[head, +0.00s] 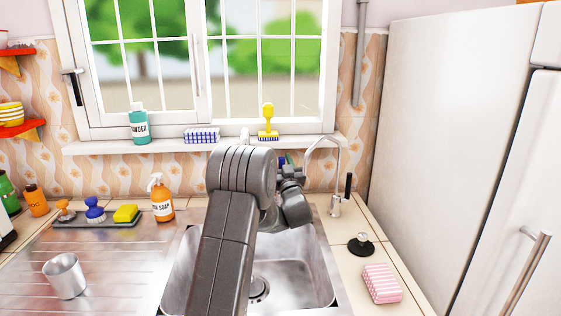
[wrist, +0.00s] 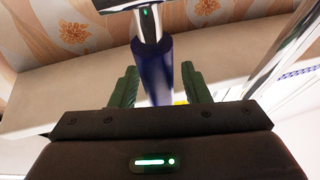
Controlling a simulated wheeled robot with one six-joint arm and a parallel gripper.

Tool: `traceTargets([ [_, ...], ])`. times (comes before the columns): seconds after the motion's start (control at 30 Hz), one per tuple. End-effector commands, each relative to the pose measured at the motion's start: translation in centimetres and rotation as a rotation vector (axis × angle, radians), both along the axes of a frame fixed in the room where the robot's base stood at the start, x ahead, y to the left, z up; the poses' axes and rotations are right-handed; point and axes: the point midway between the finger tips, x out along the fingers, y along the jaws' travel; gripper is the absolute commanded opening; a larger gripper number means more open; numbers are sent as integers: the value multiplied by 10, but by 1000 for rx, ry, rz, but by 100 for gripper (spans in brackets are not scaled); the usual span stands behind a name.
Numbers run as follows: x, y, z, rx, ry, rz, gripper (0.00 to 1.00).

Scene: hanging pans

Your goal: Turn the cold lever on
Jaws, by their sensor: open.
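A blue cylindrical lever handle (wrist: 152,70) with a chrome end carrying a small green mark shows in the wrist view. My gripper (wrist: 160,74) is open, with one green finger on each side of the blue handle. The handle appears closer to the left finger; I cannot tell whether it touches. Its lower end is hidden behind the gripper body. In the head view, my arm covers most of the gripper, and only a small blue and green patch shows beside the wrist. The chrome faucet (head: 335,206) with a black lever (head: 348,186) stands right of my arm.
The steel sink (head: 318,284) lies below my arm. An orange soap bottle (head: 162,205) stands left. A black plug (head: 361,245) and pink sponge (head: 382,284) lie right, near the fridge (head: 450,130).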

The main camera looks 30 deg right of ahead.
Motion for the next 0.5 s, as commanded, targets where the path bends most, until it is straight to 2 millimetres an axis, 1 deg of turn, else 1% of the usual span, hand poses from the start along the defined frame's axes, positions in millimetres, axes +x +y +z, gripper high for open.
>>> traceTargets([
  [0.17,0,0,0,0,0,0,42],
  [0.27,0,0,0,0,0,0,25],
  [0.3,0,0,0,0,0,1,17],
  [0.4,0,0,0,-1,-1,1,0],
  [0.5,0,0,0,-1,-1,1,0],
])
